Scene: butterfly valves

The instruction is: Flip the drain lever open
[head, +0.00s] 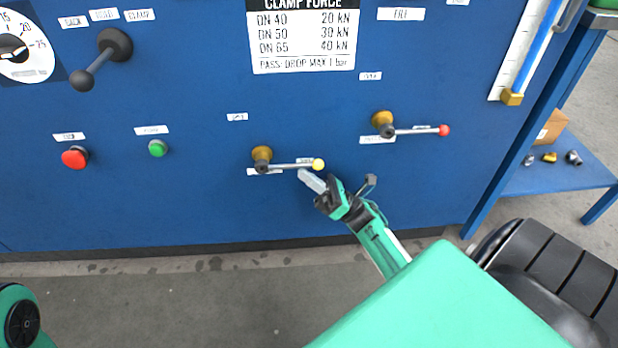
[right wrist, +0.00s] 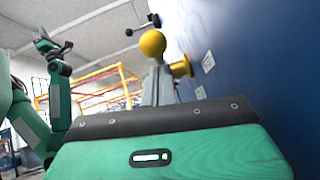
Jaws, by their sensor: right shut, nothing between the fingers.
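A lever with a yellow ball knob (head: 318,164) sits on a brass valve (head: 262,154) low on the blue panel. It lies about level, with the knob to the right of the valve. The small labels around it are too blurred to read surely. My right gripper (head: 311,181) is shut and empty, its tips just below the knob; contact cannot be told. In the right wrist view the yellow knob (right wrist: 152,43) shows just beyond the fingers (right wrist: 156,88). Part of my left arm shows at the left in the right wrist view; its gripper's state is unclear.
A second brass valve (head: 382,119) has a level lever with a red knob (head: 443,130), up and right. A red button (head: 75,157), a green button (head: 157,148) and a black lever (head: 99,66) are on the left. A blue shelf (head: 560,175) holds small fittings at right.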

